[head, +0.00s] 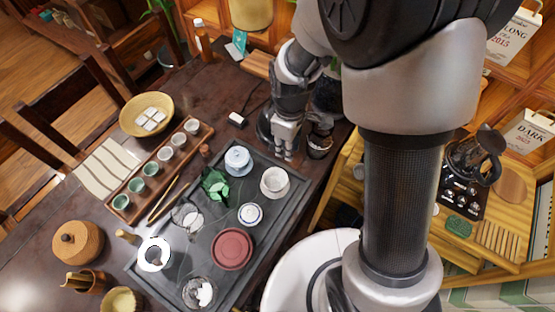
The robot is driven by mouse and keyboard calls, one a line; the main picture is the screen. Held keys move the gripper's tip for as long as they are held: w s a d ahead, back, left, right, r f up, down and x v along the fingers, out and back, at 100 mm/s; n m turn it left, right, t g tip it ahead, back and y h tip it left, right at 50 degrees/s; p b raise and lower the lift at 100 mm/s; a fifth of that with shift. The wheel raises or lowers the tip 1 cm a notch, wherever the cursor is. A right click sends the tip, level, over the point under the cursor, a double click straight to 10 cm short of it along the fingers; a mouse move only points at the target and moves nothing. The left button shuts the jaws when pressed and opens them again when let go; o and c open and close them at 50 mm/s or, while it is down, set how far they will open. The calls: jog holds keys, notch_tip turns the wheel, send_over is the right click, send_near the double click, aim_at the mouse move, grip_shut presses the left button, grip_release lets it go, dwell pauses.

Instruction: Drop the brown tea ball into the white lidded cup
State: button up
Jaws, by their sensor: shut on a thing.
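My gripper (285,148) points down over the far right edge of the dark tea tray (291,206). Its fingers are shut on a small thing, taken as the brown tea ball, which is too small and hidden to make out. A pale, bluish-white lidded cup (238,160) stands on the tray to the left of my gripper. A white cup on a saucer (274,183) stands just in front of my gripper, and it looks open. My gripper is apart from both cups.
The tray also holds a green figure (215,184), a small blue-and-white dish (250,214), a round red-brown piece (232,249) and glass vessels (187,219). A rack of several small cups (128,202) lies left. A dark pot (319,143) stands right of my gripper.

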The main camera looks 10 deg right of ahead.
jog(key=shift+s+a+f+n+b, duration=0.6)
jog(key=shift+f+n+b, duration=0.4)
jog(key=shift+f+n, duration=0.4)
jog(key=shift+s+a+f+n+b, duration=0.35)
jog(key=shift+a+f+n+b, duration=0.3)
jog(key=shift+f+n+b, duration=0.75)
jog(key=shift+s+a+f+n+b, duration=0.6)
jog(key=shift+f+n, duration=0.4)
jog(key=shift+f, duration=0.8)
jog(key=shift+w, duration=0.1)
jog(key=o, duration=0.7)
jog(key=shift+o, duration=0.3)
jog(key=o, duration=0.4)
jog(key=shift+c, duration=0.2)
jog(key=shift+r, duration=0.1)
